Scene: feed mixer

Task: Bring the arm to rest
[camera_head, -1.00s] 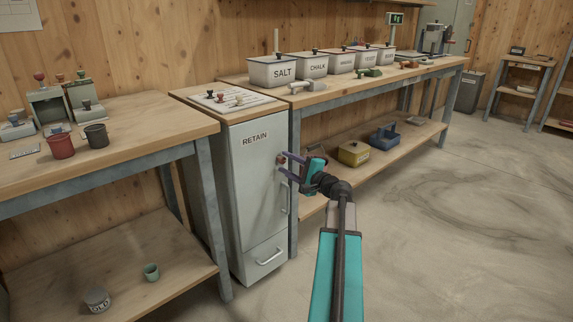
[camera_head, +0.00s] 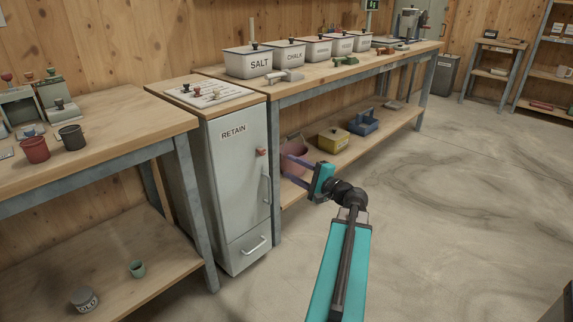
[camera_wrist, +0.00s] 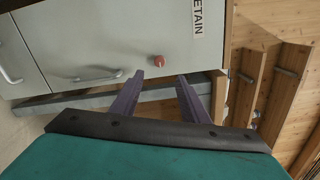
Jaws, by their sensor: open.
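My gripper (camera_head: 290,168) is at the end of my teal arm, in front of the lower shelf and just right of the RETAIN cabinet (camera_head: 233,190). Its two purple fingers are apart with nothing between them. In the wrist view the fingers (camera_wrist: 160,92) point toward the cabinet (camera_wrist: 95,45), which shows turned on its side with its red knob (camera_wrist: 158,61) beyond the fingertips. The cabinet door is shut. The gripper stands apart from the door, though the exact gap cannot be told.
A pink container (camera_head: 294,150), a yellow box (camera_head: 333,140) and a blue carrier (camera_head: 363,122) sit on the lower shelf behind my gripper. Lidded bins including SALT (camera_head: 248,65) stand on the bench above. The floor (camera_head: 450,190) to the right is clear.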

